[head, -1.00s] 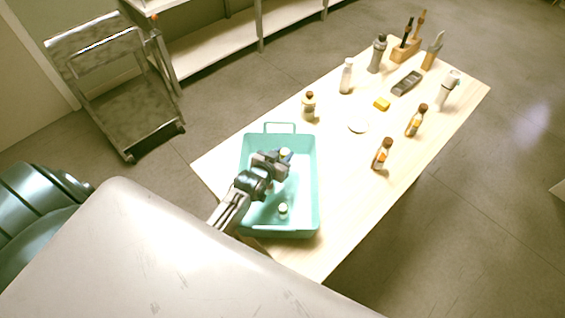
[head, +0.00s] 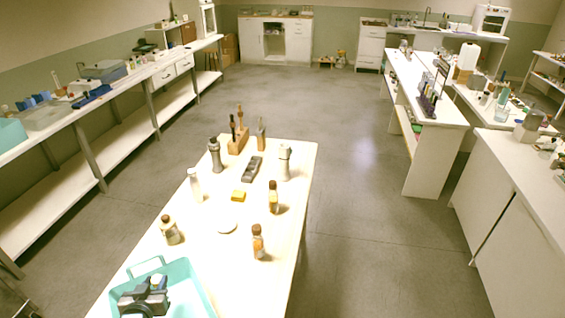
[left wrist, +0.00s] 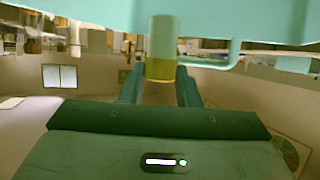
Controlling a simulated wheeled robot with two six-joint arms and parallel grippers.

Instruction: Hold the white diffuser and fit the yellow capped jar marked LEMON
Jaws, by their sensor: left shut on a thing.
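My left gripper (head: 147,297) is over the teal tray (head: 197,290) at the near end of the table. In the left wrist view, a small cylindrical jar with a yellow band (left wrist: 161,70) sits between the two fingers of my left gripper (left wrist: 160,88), which are shut on it. Its label cannot be read. A white bottle (head: 195,186) stands upright on the table's left side, and a flat white round piece (head: 227,227) lies near the middle. I cannot tell which white thing is the diffuser. My right gripper is not in view.
Two brown-capped bottles (head: 273,197) (head: 258,243) stand along the right edge, and another bottle (head: 169,229) stands behind the tray.

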